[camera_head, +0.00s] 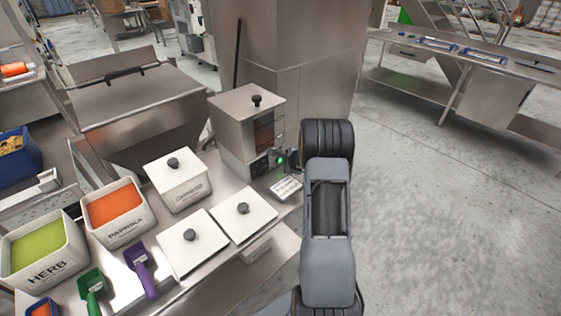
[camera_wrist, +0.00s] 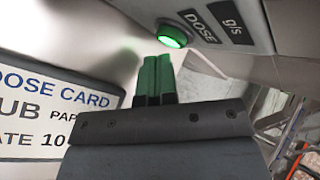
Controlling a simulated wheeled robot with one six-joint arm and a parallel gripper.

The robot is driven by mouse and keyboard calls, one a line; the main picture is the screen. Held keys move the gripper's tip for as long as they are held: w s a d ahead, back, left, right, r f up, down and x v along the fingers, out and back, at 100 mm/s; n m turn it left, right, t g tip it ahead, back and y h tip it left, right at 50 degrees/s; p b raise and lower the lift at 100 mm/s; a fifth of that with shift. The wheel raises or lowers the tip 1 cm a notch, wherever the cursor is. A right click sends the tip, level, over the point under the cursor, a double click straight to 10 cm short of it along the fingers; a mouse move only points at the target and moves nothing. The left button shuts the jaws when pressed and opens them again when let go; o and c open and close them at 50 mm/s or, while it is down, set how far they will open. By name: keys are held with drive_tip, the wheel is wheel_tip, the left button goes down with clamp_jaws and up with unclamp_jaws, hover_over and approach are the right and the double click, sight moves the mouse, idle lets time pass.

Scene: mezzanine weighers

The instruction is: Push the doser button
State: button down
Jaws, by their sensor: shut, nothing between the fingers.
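The doser (camera_head: 248,125) is a steel box with a black-knobbed lid at the back right of the steel table. Its button (camera_wrist: 173,36) glows green on the front panel, beside labels reading "DOSE" and "g/s". In the head view the green glow (camera_head: 279,161) shows by my gripper (camera_head: 283,158). In the wrist view my gripper (camera_wrist: 157,62) has its green-tipped fingers together and empty. The tips appear just below the button in the picture; I cannot tell whether they touch it.
White lidded bins (camera_head: 178,183), a paprika bin (camera_head: 118,213) and a herb bin (camera_head: 42,250) fill the table. Floor at right is clear.

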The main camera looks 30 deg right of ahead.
drive_tip(key=shift+w, duration=0.15)
idle(0.3)
drive_tip(key=shift+w+a, duration=0.1)
drive_tip(key=shift+w, duration=0.2)
drive_tip(key=shift+s+b, duration=0.1)
drive_tip(key=shift+b, duration=0.2)
drive_tip(key=shift+s+b, duration=0.3)
drive_tip(key=shift+s+d+f+b, duration=0.1)
drive_tip(key=shift+s+d+b, duration=0.15)
drive_tip(key=shift+s+b, duration=0.35)
drive_tip(key=shift+s+d+b, duration=0.2)
drive_tip(key=shift+s+b, duration=0.35)
drive_tip(key=shift+s, duration=0.65)
drive_tip(key=shift+s+d+b, duration=0.15)
drive_tip(key=shift+s+b, duration=0.4)
drive_tip(key=shift+s, duration=0.65)
